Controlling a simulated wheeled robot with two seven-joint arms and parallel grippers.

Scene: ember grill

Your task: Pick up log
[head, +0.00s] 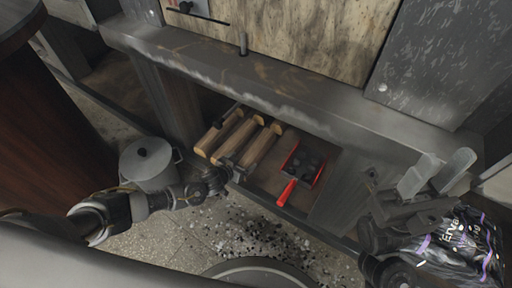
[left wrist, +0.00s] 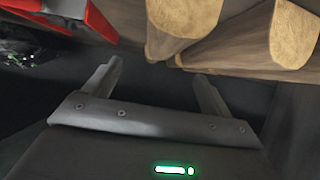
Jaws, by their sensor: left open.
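Several split logs lie side by side on the low shelf; the rightmost log (head: 262,145) is closest to the red shovel. My left gripper (head: 234,167) is at the near ends of the logs. In the left wrist view, its two fingers (left wrist: 158,88) are apart with nothing between them. My right gripper (head: 437,170) is at the right, fingers apart and empty, away from the logs.
A red-handled shovel (head: 288,192) with dark coals lies right of the logs; its red edge shows in the left wrist view (left wrist: 85,18). A lidded pot (head: 148,168) stands left. A printed bag (head: 462,245) is by my right gripper. A metal counter edge (head: 290,108) overhangs the shelf.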

